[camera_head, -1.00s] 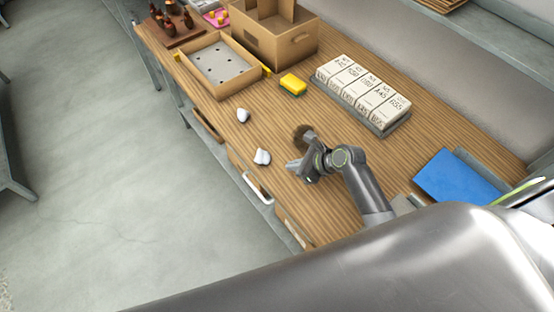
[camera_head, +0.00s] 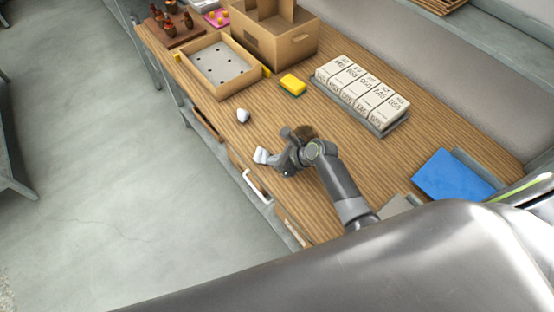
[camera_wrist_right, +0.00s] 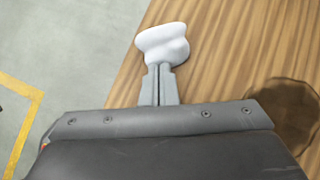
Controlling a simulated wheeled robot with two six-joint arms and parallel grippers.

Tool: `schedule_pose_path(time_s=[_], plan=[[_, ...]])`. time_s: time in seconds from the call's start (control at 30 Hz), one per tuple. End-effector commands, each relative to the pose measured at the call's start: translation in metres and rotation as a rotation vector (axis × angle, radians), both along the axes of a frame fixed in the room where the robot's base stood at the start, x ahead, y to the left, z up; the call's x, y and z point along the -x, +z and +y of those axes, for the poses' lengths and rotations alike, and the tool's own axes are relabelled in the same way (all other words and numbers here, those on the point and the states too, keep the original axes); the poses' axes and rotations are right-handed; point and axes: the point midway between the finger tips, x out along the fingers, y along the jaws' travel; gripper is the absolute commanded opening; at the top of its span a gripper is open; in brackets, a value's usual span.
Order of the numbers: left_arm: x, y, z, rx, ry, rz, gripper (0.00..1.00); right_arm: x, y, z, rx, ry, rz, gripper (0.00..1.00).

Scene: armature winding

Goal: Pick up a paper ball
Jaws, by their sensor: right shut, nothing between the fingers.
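Two white crumpled paper balls lie on the wooden table near its front edge. The nearer paper ball (camera_head: 261,155) is right at the fingertips of my right gripper (camera_head: 274,160). The farther paper ball (camera_head: 243,116) lies apart from it. In the right wrist view the nearer ball (camera_wrist_right: 162,43) sits just beyond the tips of the right gripper (camera_wrist_right: 160,70). Its fingers are together with nothing between them; whether they touch the ball I cannot tell. My left gripper is not in view.
A brown round object (camera_head: 306,131) is close behind the right gripper. A yellow sponge (camera_head: 292,85), a row of white boxes (camera_head: 362,88), a shallow tray (camera_head: 250,77), a cardboard box (camera_head: 275,45) and a blue folder (camera_head: 452,175) stand on the table (camera_head: 335,140). The table's middle is clear.

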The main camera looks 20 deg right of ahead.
Motion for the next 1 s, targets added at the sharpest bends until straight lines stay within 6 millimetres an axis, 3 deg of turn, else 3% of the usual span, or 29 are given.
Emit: schedule_pose_path(time_s=[0.2, 0.4, 0.83, 1.0], plan=[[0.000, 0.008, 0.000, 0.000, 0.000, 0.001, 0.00, -0.030, 0.002, 0.030, -0.002, 0.001, 0.000, 0.00], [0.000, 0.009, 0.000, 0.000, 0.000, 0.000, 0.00, -0.046, 0.001, 0.047, -0.001, 0.001, 0.000, 0.00], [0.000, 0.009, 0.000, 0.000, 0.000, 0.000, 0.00, -0.048, 0.000, 0.049, 0.001, 0.001, 0.002, 0.00], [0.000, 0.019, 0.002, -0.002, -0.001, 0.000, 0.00, -0.043, 0.003, 0.048, 0.001, 0.003, 0.003, 0.00]])
